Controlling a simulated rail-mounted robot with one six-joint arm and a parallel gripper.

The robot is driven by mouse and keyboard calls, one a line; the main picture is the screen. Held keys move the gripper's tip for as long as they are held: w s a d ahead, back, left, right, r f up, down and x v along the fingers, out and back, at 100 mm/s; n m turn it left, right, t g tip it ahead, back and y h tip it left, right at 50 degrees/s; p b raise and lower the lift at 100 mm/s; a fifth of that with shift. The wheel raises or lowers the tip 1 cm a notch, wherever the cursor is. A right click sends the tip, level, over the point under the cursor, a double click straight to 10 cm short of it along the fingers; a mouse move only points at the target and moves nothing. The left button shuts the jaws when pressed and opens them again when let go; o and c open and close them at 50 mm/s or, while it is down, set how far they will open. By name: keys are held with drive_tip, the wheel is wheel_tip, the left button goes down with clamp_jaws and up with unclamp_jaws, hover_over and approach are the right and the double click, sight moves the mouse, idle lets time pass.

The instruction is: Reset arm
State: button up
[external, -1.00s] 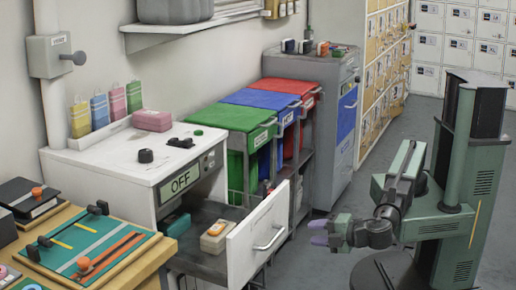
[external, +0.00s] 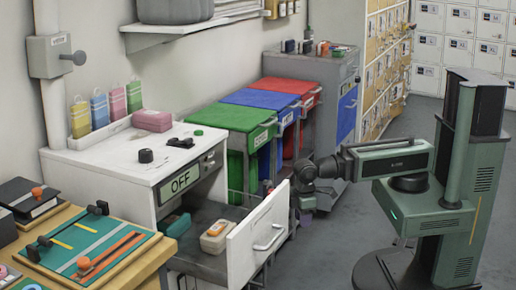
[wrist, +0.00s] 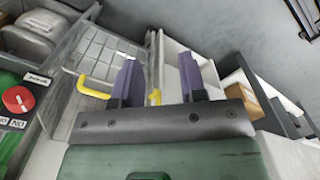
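My gripper (external: 305,216) hangs low just right of the open white drawer's front, at the end of my arm, which reaches left from its column. In the external view it is small and partly dark, and the drawer front's edge is close beside it. In the wrist view my gripper (wrist: 160,80) shows two purple fingers standing well apart, with nothing held between them. The task names no other object.
The white drawer (external: 260,240) stands open under the white cabinet, holding an orange-and-beige item (external: 215,236). Green (external: 235,116), blue (external: 262,98) and red (external: 290,88) lidded bins stand behind. A grey cabinet (external: 340,130) is beyond them. Open floor (external: 330,265) lies in front.

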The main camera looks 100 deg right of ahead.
drive_tip(key=d+m, duration=0.2)
drive_tip(key=d, duration=0.6)
wheel_tip(320, 180, up, 33)
drive_tip(key=p, duration=3.2)
drive_tip(key=shift+a+f+p, duration=0.15)
drive_tip(key=shift+a+p, duration=0.1)
drive_tip(key=shift+p, duration=0.1)
